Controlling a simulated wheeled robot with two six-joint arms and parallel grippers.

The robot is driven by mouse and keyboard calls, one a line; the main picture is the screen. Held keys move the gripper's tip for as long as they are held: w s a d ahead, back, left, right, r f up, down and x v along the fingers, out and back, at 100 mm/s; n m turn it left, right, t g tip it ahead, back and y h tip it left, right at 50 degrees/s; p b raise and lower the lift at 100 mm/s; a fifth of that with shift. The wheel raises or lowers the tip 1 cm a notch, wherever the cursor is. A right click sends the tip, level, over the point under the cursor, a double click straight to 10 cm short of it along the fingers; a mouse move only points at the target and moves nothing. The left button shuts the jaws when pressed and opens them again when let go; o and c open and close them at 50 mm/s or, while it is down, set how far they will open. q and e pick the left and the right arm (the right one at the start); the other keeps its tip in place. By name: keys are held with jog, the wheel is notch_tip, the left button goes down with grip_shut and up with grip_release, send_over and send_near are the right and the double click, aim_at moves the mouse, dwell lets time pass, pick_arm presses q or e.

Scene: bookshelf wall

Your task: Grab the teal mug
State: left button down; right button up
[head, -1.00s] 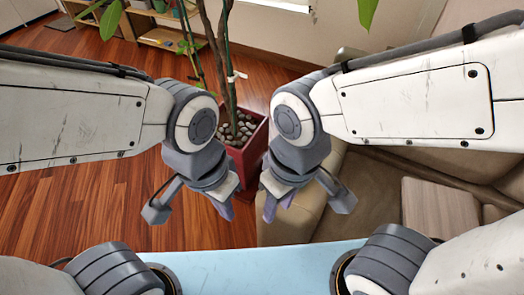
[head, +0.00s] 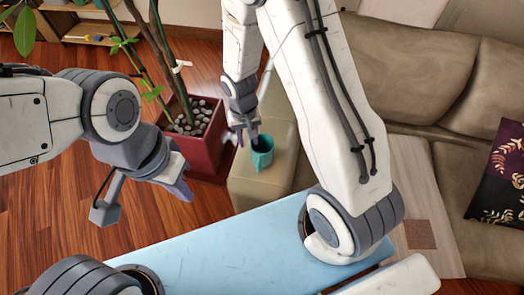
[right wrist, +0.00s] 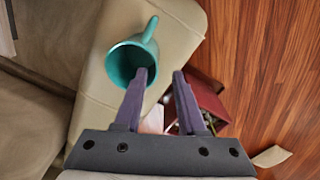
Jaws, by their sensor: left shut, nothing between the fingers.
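The teal mug (head: 263,157) is on the end of the beige sofa arm, to the right of the plant pot, in the head view. In the right wrist view, the mug (right wrist: 119,62) shows its open mouth, with the handle pointing up. My right gripper (head: 252,138) is at the mug's rim. Its fingers (right wrist: 163,72) are apart. One finger overlaps the mug's mouth and the other is outside the rim, with part of the mug's wall between them. I cannot tell how deep the first finger reaches. My left gripper (head: 182,188) is shut and empty at the left.
A red pot (head: 208,155) with stones and a plant stands left of the sofa arm (head: 256,190). The sofa (head: 410,80) fills the right, with a dark patterned cushion (head: 497,180). Open wooden floor (head: 60,220) lies at the left.

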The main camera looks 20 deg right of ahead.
aim_at(261, 156)
jog(key=f, duration=0.5)
jog(key=d+f, duration=0.1)
jog(key=f, duration=0.2)
jog(key=shift+f+b, duration=0.3)
jog(key=shift+b, duration=0.05)
jog(key=shift+s+a, duration=0.1)
grip_shut()
dwell(0.9)
